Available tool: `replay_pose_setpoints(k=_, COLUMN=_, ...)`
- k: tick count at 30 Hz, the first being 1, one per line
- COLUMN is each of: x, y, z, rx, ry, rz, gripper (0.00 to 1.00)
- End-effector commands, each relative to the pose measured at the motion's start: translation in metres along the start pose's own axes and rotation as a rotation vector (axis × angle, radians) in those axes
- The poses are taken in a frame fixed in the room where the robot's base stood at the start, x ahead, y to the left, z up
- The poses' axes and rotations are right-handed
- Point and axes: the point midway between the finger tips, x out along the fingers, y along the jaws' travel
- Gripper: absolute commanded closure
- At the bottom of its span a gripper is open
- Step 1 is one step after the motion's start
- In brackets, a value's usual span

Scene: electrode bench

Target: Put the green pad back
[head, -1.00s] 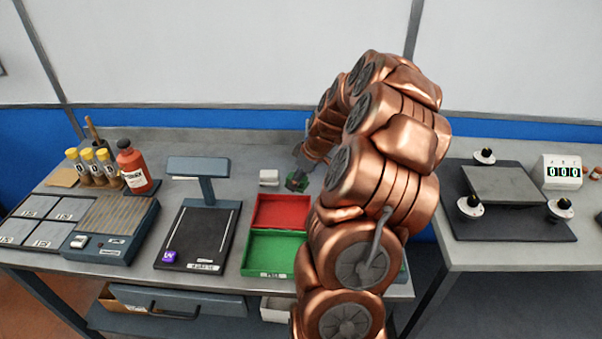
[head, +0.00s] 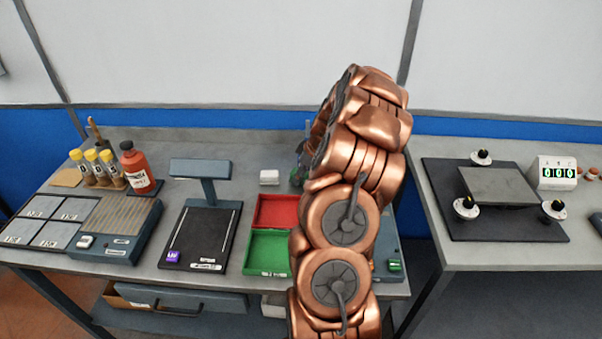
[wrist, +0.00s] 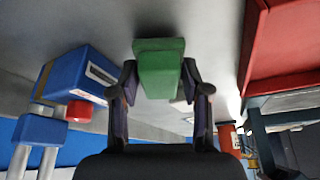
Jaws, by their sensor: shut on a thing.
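The green pad (wrist: 159,70) is a green block with a wider flat end, seen in the wrist view between my two fingers. My gripper (wrist: 160,90) is shut on it and holds it up off the bench. In the head view my gripper (head: 300,168) is at the back of the left bench, right of the small white block, mostly hidden behind my copper arm. The pad itself cannot be made out clearly there.
A red tray (head: 278,208) and a green tray (head: 268,250) lie left of my arm; the red one also shows in the wrist view (wrist: 285,45). A blue box (wrist: 75,80) is at left there. A grey device (head: 388,250) is partly hidden by my arm.

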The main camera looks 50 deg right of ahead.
Motion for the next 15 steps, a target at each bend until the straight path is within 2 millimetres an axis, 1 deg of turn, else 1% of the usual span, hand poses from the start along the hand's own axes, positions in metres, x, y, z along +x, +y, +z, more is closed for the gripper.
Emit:
replay_pose_setpoints(k=3, x=0.0052, y=0.0001, z=0.0027, rx=0.001, ry=-0.001, rz=0.0, gripper=0.86)
replay_pose_setpoints(k=15, x=0.0098, y=0.0003, z=0.0042, rx=0.0, ry=0.0, rz=0.001, gripper=0.86)
